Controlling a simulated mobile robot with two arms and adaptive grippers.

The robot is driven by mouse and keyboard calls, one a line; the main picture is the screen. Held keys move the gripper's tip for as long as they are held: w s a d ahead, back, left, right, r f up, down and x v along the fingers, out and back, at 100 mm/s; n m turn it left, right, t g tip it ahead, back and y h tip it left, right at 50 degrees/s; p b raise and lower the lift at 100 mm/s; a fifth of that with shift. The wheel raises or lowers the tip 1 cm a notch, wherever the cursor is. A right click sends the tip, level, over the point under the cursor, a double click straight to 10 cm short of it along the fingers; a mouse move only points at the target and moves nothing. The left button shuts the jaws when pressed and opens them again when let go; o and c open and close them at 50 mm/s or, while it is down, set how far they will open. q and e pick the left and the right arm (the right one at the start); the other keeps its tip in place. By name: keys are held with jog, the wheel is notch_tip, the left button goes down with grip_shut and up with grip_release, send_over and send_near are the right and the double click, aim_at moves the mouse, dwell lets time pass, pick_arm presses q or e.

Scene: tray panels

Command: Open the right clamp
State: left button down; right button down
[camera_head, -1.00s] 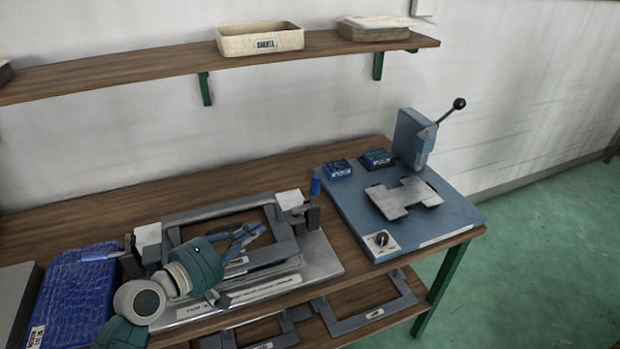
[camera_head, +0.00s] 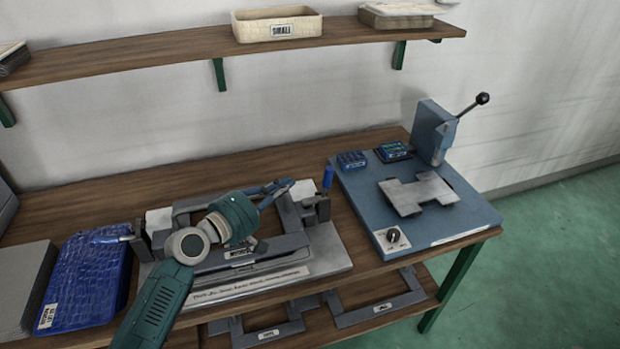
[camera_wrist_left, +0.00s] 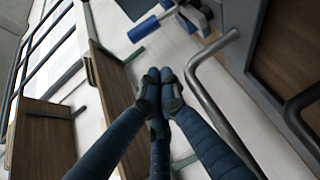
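The right clamp (camera_head: 316,207) stands on the right end of the grey fixture (camera_head: 335,245), its blue handle (camera_head: 328,177) upright. The left clamp (camera_head: 141,241) has its blue handle (camera_head: 106,239) lying out to the left. My left gripper (camera_head: 287,184) is over the fixture frame, left of the right clamp and apart from it. In the left wrist view, my left gripper's fingertips (camera_wrist_left: 161,86) are together with nothing visible between them. A blue handle (camera_wrist_left: 143,28) lies beyond them, not touched. My right gripper is not in view.
A blue press (camera_head: 433,130) with a lever stands on the bench at the right. A blue tray (camera_head: 85,275) lies left of the fixture. A wall shelf (camera_head: 170,48) holds a bin marked SMALL (camera_head: 278,26). Bare bench (camera_head: 240,158) lies behind the fixture.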

aim_at(310, 200)
pick_arm(q)
jog(key=w+d, duration=0.1)
jog(key=d, duration=0.1)
jog(key=w+d+p, duration=0.1)
jog(key=d, duration=0.1)
jog(key=w+d, duration=0.1)
jog(key=shift+w+d+f, duration=0.3)
jog(key=shift+d+f, duration=0.25)
jog(key=shift+d, duration=0.2)
